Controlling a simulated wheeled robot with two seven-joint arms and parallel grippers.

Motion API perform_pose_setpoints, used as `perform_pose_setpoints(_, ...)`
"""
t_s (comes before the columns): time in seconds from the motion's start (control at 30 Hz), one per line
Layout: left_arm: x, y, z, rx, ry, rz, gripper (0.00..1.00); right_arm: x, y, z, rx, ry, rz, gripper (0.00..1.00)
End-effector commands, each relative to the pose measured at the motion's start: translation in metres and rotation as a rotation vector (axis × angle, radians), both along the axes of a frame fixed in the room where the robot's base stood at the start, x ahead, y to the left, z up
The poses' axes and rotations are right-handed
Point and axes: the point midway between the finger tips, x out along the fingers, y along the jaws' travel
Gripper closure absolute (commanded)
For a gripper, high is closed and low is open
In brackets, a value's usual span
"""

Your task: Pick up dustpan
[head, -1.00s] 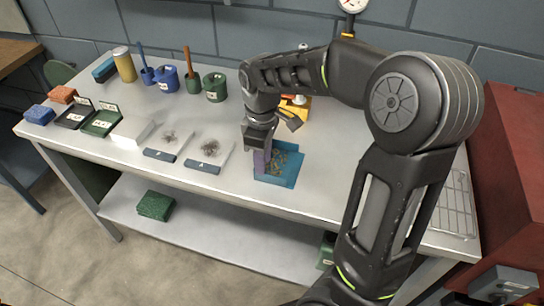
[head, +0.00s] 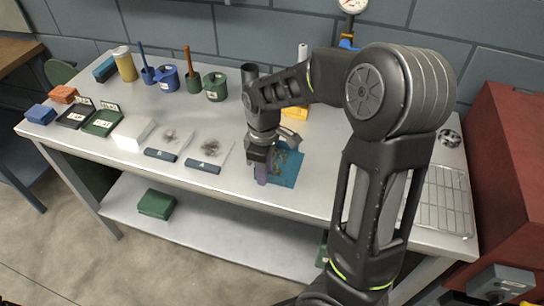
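No item is plainly recognisable as a dustpan. A flat blue tray-like piece (head: 288,174) with bits of debris on it lies on the bench near its front edge; it may be the dustpan. My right gripper (head: 262,166) points down at its left side and hides part of it. A narrow purple piece (head: 261,174) shows at the fingertips; I cannot tell whether it is gripped or what it belongs to. The finger gap is hidden. My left gripper is not in view.
Two pale flat pieces with dark blue front strips, one (head: 160,154) and another (head: 202,166), carry dark debris to the left. A white block (head: 134,134), cups and small boxes stand farther left. A wire rack (head: 440,200) lies at right.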

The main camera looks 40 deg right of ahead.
Motion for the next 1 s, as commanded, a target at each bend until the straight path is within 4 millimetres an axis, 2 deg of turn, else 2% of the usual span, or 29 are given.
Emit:
perform_pose_setpoints(0.03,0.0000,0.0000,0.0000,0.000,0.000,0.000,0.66,0.0001,-0.0001,0.0001,0.000,0.000,0.000,0.77)
perform_pose_setpoints(0.33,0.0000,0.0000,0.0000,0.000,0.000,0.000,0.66,0.0000,0.0000,0.0001,0.000,0.000,0.000,1.00)
perform_pose_setpoints(1.0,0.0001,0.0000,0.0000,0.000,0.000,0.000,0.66,-0.0001,0.0001,0.0001,0.000,0.000,0.000,1.00)
